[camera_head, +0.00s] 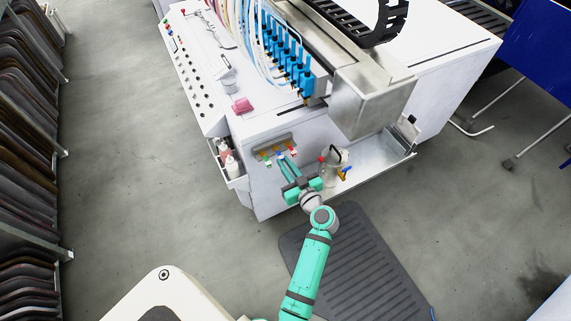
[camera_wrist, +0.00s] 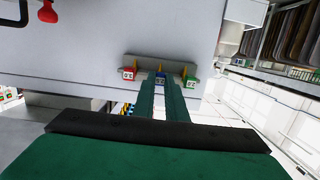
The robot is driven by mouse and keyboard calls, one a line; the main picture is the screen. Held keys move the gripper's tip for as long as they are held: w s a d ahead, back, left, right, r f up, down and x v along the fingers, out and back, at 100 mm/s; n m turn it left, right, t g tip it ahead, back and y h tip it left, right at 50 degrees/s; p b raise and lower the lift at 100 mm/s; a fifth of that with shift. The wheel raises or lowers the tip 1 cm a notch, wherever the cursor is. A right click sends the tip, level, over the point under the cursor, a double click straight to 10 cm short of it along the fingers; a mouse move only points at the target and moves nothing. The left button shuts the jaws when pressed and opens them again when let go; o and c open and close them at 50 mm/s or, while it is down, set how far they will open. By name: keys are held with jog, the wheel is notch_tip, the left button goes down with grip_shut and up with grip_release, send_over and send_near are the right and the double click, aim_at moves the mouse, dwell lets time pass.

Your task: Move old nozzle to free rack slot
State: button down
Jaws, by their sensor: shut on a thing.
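A small grey rack (camera_head: 274,146) is fixed to the machine's white front panel, and it also shows in the wrist view (camera_wrist: 145,62). Three small colour-marked nozzles sit along it: a red one (camera_wrist: 128,74), a blue one (camera_wrist: 161,78) and a green one (camera_wrist: 191,83). My gripper (camera_head: 283,158) reaches up to the middle of the rack. Its two long green fingers, in the wrist view (camera_wrist: 160,88), are shut on the blue nozzle, which is at the middle slot. The fingers hide part of the blue nozzle; whether it is fully seated I cannot tell.
A side bin with bottles (camera_head: 231,165) is at the left. Blue gantry nozzles (camera_head: 287,58) hang above. A dark mat (camera_head: 355,265) lies below.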

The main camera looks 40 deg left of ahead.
jog(key=c, duration=1.7)
grip_release()
jog(key=v, duration=1)
jog(key=shift+s+d, duration=0.2)
jog(key=shift+d, duration=0.15)
